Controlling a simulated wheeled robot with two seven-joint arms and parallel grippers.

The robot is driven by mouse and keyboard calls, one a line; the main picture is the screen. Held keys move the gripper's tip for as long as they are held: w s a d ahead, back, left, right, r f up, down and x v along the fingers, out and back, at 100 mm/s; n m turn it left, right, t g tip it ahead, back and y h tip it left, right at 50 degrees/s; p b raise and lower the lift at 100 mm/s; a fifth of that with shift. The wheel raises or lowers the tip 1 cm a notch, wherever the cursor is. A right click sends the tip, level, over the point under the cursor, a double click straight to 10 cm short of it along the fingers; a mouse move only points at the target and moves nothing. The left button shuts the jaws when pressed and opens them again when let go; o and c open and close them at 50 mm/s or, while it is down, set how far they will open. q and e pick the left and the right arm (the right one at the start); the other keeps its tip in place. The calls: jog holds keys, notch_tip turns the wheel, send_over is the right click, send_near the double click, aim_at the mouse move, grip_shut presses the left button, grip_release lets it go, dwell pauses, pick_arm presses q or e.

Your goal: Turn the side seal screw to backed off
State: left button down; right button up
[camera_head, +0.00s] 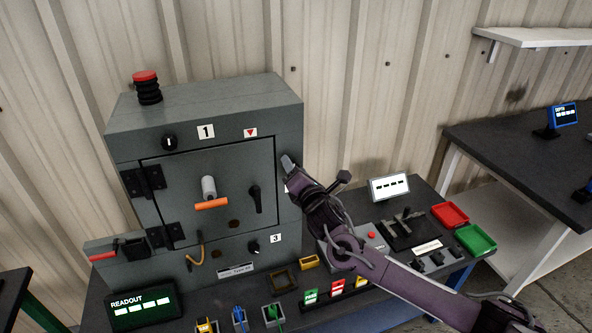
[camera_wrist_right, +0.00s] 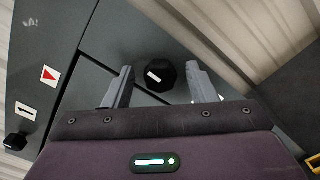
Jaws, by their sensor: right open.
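The grey enclosure (camera_head: 205,115) stands on the dark bench. In the right wrist view a dark round knob with a white mark (camera_wrist_right: 160,74), apparently the side seal screw, sits on the grey face between the door seam and the enclosure's right edge. My right gripper (camera_head: 289,163) is at the enclosure's right front edge and hides this screw in the head view. In the right wrist view its two fingers are open, one on each side of the screw, with gaps on both sides. I cannot tell how far the fingertips are from the face. My left gripper is not in view.
The door has an orange-tipped handle (camera_head: 211,204) and a black lever (camera_head: 256,199). Dials sit above (camera_head: 169,142) and below (camera_head: 254,247) it. A white display (camera_head: 389,187), red tray (camera_head: 450,214) and green tray (camera_head: 475,239) stand right, beyond my right arm.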

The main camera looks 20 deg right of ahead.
jog(key=s+b, duration=0.2)
jog(key=s, duration=0.5)
jog(key=shift+s+d, duration=0.15)
jog(key=shift+s, duration=0.2)
